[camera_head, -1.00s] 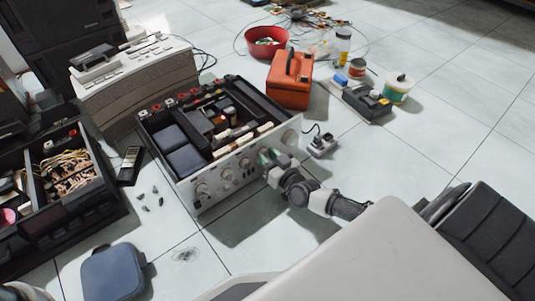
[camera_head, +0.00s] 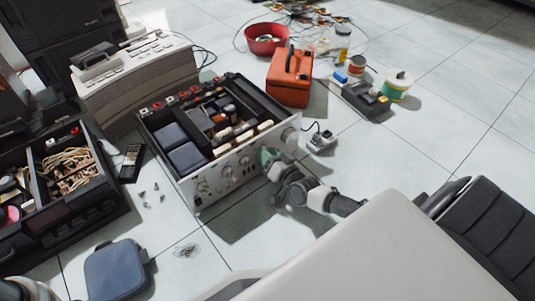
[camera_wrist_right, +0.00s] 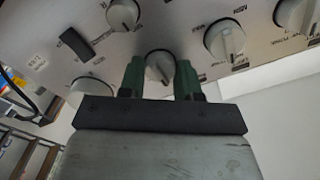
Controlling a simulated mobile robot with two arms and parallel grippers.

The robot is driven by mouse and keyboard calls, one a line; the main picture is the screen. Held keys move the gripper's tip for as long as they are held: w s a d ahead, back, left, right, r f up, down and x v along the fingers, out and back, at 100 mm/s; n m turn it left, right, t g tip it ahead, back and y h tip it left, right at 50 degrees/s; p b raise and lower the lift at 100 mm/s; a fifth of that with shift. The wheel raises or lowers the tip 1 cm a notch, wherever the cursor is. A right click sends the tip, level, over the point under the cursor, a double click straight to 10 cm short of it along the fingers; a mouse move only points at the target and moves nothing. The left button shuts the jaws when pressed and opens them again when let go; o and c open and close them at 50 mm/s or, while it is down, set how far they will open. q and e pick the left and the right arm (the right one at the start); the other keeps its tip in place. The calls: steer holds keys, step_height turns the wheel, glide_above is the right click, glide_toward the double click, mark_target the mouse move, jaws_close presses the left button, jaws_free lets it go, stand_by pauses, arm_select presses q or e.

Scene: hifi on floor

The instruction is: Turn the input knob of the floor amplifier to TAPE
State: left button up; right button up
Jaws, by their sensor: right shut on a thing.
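The floor amplifier (camera_head: 232,172) stands open-topped on the tiles, its silver front panel with several knobs facing my right arm. My right gripper (camera_head: 266,156) is at the right part of that panel. In the right wrist view its two green fingers (camera_wrist_right: 160,78) are shut on a pale round knob (camera_wrist_right: 160,66), one on each side. A line mark shows on the knob's face. The panel lettering is too small and upside down to read surely, so I cannot tell the setting. More knobs (camera_wrist_right: 224,38) sit apart from the fingers. I do not see my left gripper.
An orange toolbox (camera_head: 290,80) and a socket block (camera_head: 321,141) lie right of the amplifier. A beige device (camera_head: 140,85) stands behind it. An opened black unit (camera_head: 85,200), a remote (camera_head: 131,162) and a blue case (camera_head: 115,270) are at left.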

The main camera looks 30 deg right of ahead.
steer(key=o, duration=0.9)
steer(key=s+p, duration=0.2)
steer(key=s, duration=0.1)
steer(key=s+p, duration=0.2)
steer(key=s, duration=0.2)
steer(key=s+p, duration=0.2)
steer(key=s, duration=0.1)
steer(key=shift+s+d, duration=0.4)
